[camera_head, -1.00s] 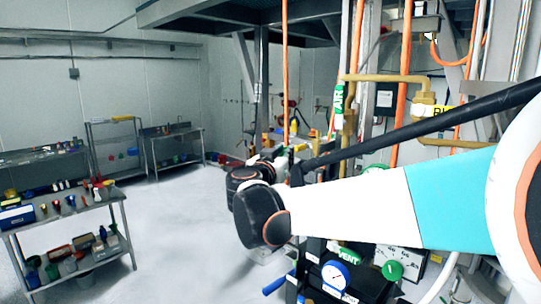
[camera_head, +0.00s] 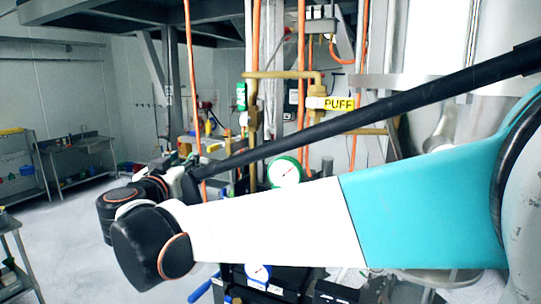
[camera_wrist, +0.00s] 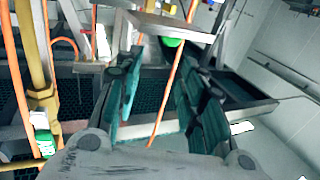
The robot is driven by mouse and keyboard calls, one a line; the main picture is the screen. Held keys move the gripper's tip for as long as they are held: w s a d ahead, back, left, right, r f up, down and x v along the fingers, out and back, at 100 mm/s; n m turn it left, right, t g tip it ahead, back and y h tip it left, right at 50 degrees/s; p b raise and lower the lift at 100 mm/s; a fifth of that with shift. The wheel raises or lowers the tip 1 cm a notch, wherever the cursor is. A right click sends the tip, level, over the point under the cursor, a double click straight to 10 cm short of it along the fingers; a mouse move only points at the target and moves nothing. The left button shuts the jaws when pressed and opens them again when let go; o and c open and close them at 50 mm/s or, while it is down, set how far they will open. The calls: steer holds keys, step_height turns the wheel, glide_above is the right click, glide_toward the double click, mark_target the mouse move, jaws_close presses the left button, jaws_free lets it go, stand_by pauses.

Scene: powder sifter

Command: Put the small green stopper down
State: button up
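My gripper (camera_wrist: 158,95) shows in the wrist view with its two teal fingers apart. An orange pipe shows through the gap, and I see nothing clearly held between the fingers. A small green patch (camera_wrist: 172,43) lies just past the fingertips; I cannot tell whether it is the green stopper or part of the background. I cannot pick out the stopper in the head view. There my arm stretches across the middle and its end is partly hidden behind the black-capped joints.
A pipe rack with orange pipes (camera_head: 302,60), a yellow PUFF label (camera_head: 339,104) and a green-rimmed gauge (camera_head: 285,172) stands behind my arm. A steel bench (camera_head: 75,145) stands at the back left. A table edge (camera_head: 12,222) shows at far left. The floor between is clear.

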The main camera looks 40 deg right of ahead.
steer(key=s+a+f+n+g+y, duration=0.2)
steer(key=s+f+n+g+y, duration=0.3)
steer(key=s+f, duration=1)
steer(key=s+a+f+n+y, duration=0.4)
steer(key=s+a+f+y, duration=0.4)
steer(key=a+f, duration=0.2)
steer(key=shift+a+f, duration=0.15)
steer(key=shift+a, duration=0.05)
step_height(320, 180, down, 34)
steer(key=b, duration=3.4)
